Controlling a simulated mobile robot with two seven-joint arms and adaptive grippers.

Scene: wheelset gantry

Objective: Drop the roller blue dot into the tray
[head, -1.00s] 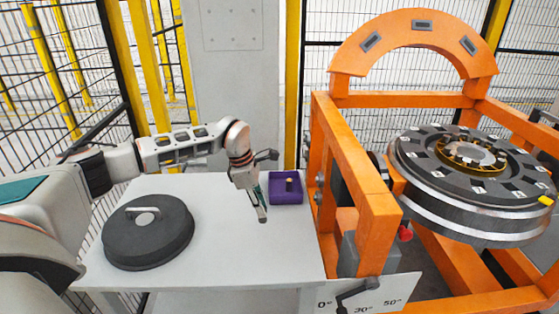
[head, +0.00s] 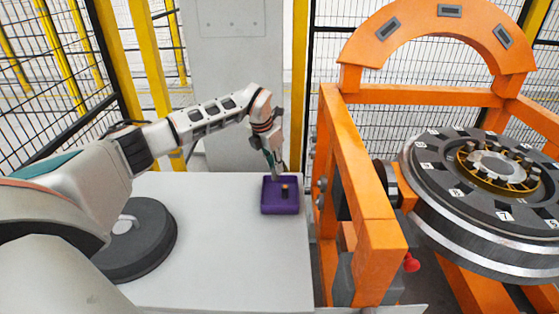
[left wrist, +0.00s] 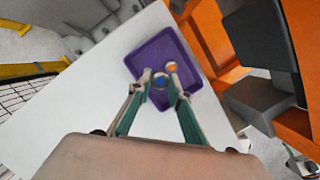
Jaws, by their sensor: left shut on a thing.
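The purple tray (head: 280,208) sits on the white table near the orange frame. My left gripper (head: 279,172) is over the far side of the tray. In the left wrist view the gripper (left wrist: 160,78) is shut on the roller with the blue dot (left wrist: 160,83), seen end-on between the fingertips, over the tray (left wrist: 150,52). A second roller, with an orange end (left wrist: 172,67), stands in the tray beside the right fingertip; it also shows in the head view (head: 285,190). The height of the held roller above the tray floor is hard to tell. My right gripper is not in view.
A dark round lid with a handle (head: 150,235) lies on the left of the white table (head: 225,245), partly behind my arm. The orange gantry (head: 365,215) with the wheelset disc (head: 480,190) stands close right of the tray. The table's middle is clear.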

